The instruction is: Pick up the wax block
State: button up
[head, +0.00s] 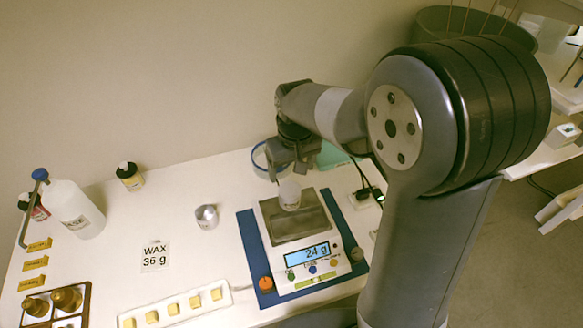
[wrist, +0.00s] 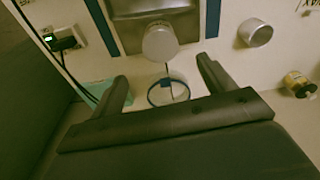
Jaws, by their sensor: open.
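Several small yellow wax blocks (head: 195,302) sit in a row on a white tray (head: 232,291) at the front left in the head view. They do not show in the wrist view. My gripper (head: 284,170) is far from them, over the back of the scale. It is open, with its two fingers apart and nothing between them in the wrist view (wrist: 165,86). A pale cup (head: 289,195) stands on the plate of the scale (head: 320,255), close to the fingers; it also shows in the wrist view (wrist: 160,42). The display reads 24 g.
A card (head: 155,256) reads "WAX 36 g". A metal cup (head: 206,216) stands left of the scale. A large bottle (head: 78,210), a small yellow-labelled bottle (head: 130,176) and a wooden rack (head: 86,300) are farther left. A blue-rimmed round container (head: 262,158) is behind the scale.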

aim_at(216, 294)
jog(key=u, duration=1.9)
